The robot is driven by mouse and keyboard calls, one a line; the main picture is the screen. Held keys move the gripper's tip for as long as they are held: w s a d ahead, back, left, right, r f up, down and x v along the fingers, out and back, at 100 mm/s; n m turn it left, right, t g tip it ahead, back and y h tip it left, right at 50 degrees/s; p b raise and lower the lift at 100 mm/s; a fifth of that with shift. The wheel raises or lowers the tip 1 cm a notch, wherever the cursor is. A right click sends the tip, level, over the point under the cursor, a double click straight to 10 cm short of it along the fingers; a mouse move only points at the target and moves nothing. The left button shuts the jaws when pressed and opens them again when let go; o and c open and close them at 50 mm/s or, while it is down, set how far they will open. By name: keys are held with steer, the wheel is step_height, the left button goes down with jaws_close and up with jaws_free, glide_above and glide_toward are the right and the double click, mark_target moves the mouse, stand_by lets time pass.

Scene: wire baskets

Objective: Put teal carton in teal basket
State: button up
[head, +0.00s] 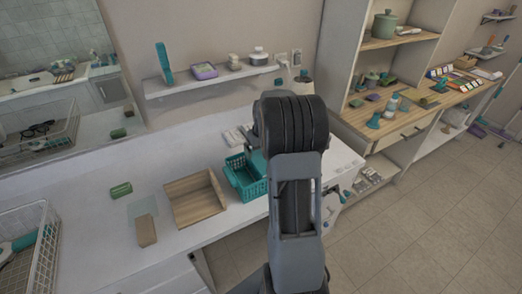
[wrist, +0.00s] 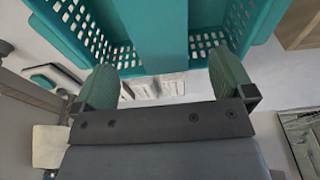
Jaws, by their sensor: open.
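The teal basket (head: 244,178) stands on the white counter, partly hidden by my arm in the head view. Its perforated teal wall fills the upper part of the wrist view (wrist: 92,35). A plain teal slab that looks like the teal carton (wrist: 155,35) lies across the middle of the basket in the wrist view. It is just beyond my fingertips; I cannot tell how deep it sits. My gripper (wrist: 163,75) is open, with one finger to each side of the slab's near end and a gap visible on the right. In the head view my arm hides the gripper.
A wooden tray (head: 195,202) stands close to the left of the basket. A green block (head: 121,190) and a brown block (head: 146,231) lie further left, near a white wire basket (head: 42,260). A wall shelf (head: 205,82) holds several items. The counter's front edge is near.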

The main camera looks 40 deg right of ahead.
steer(key=shift+r+p, duration=0.5)
steer(key=shift+r, duration=0.4)
step_height(320, 180, up, 14)
steer(key=s+b, duration=0.1)
steer(key=s, duration=0.1)
steer(key=shift+a+f, duration=0.15)
stand_by(0.4)
steer(key=s+a+f+t, duration=0.1)
steer(key=s+a+f, duration=0.1)
steer(key=s+a, duration=0.5)
steer(key=s+a+f+n+t, duration=0.1)
steer(key=s+a+f, duration=0.1)
steer(key=s+a, duration=0.6)
steer(key=a, duration=0.7)
steer(key=shift+s+a+f, duration=0.25)
steer(key=shift+s+f, duration=0.05)
steer(key=shift+f, duration=0.1)
